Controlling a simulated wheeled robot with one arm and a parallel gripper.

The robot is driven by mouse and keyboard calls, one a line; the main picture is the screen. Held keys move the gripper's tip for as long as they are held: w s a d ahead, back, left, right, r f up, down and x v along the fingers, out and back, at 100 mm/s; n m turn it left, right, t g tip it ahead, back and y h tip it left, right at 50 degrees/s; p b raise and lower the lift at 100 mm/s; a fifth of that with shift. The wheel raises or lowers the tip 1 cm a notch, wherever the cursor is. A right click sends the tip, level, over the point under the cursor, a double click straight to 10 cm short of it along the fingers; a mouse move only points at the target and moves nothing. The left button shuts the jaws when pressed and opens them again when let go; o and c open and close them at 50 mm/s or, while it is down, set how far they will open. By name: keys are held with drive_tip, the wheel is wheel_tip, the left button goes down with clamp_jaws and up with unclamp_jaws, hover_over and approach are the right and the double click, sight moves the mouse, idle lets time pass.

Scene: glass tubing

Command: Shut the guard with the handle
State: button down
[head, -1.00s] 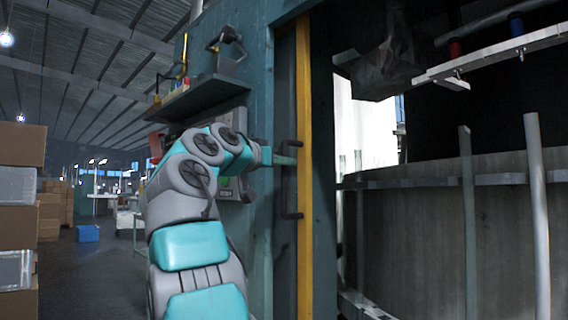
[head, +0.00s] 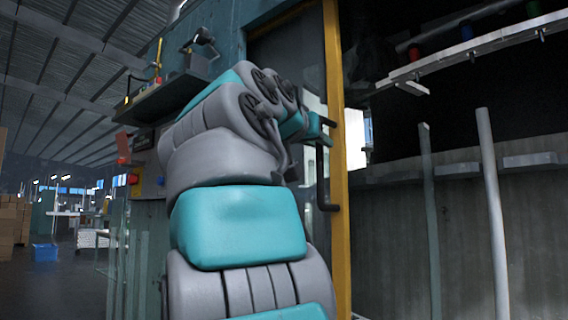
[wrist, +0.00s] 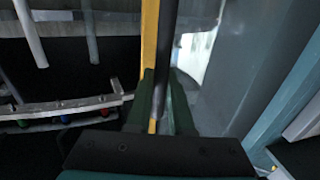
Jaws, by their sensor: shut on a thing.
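The guard is a sliding panel with a clear window and a yellow front edge (head: 337,200). Its dark bar handle (head: 328,206) stands upright beside the yellow edge. My gripper (head: 324,132) is shut on the handle near its upper part; my arm hides some of the panel. In the wrist view, the handle (wrist: 168,45) runs between the two green fingers of my gripper (wrist: 165,88), with the yellow edge (wrist: 149,40) just left of it. The machine opening right of the yellow edge is uncovered.
The teal machine cabinet (head: 225,50) with a small shelf (head: 165,97) is left of the guard. Inside the opening are pale upright rods (head: 492,210), a rail with coloured parts (head: 470,52) and a grey curved wall (head: 390,240). Boxes (head: 14,220) stand far left.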

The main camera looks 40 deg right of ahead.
drive_tip(key=s+d+p, duration=0.1)
drive_tip(key=s+p, duration=0.1)
drive_tip(key=s, duration=2.1)
drive_tip(key=s+d+p, duration=0.2)
drive_tip(key=s, duration=2.1)
drive_tip(key=shift+s+d, duration=0.2)
drive_tip(key=shift+d, duration=0.05)
drive_tip(key=shift+r, duration=0.15)
drive_tip(key=c, duration=1.1)
unclamp_jaws()
drive_tip(key=shift+s, duration=0.15)
drive_tip(key=shift+c, duration=0.2)
drive_tip(key=o, duration=0.3)
drive_tip(key=v, duration=0.7)
drive_tip(key=shift+a, duration=0.35)
